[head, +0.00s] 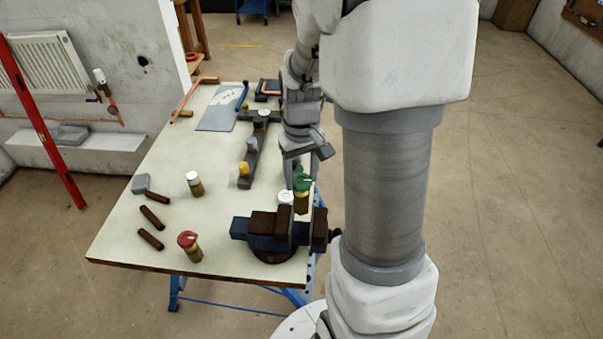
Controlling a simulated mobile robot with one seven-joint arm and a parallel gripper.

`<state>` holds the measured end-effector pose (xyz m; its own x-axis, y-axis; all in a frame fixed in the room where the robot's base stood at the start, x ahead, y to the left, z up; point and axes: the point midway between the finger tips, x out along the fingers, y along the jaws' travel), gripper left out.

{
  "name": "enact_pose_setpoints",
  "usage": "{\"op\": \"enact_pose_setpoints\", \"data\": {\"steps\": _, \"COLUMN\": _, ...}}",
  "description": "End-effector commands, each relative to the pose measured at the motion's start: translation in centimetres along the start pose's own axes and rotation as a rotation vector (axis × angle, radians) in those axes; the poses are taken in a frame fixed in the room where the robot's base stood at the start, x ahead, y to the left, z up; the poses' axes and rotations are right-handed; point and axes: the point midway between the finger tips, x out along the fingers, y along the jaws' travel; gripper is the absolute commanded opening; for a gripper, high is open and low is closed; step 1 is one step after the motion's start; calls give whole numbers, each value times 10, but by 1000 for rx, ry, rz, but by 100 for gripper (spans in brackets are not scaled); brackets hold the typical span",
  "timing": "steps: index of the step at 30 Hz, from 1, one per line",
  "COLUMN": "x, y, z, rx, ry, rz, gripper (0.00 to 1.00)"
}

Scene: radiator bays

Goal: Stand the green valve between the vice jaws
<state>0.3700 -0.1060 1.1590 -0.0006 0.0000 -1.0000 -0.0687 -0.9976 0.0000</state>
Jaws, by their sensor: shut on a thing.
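The green valve (302,199) has a green top and a brass body, and it looks upright. It is at the right end of the bench, just behind the vice (249,230) in the picture. My gripper (299,175) points down over the valve and is shut on its top; the fingertips are partly hidden.
Another white-capped valve (194,183) and a red-topped valve (190,246) stand on the bench (215,212). A hammer and brown bars lie at left; a yellow-topped piece (243,172) stands mid-bench.

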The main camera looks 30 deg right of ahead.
Motion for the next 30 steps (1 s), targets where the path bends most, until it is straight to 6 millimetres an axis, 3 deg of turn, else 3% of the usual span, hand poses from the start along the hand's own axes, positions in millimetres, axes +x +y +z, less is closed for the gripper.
{"op": "enact_pose_setpoints", "data": {"steps": 30, "x": 79, "y": 0, "z": -1, "rx": 0, "ry": 2, "rz": 0, "gripper": 0}}
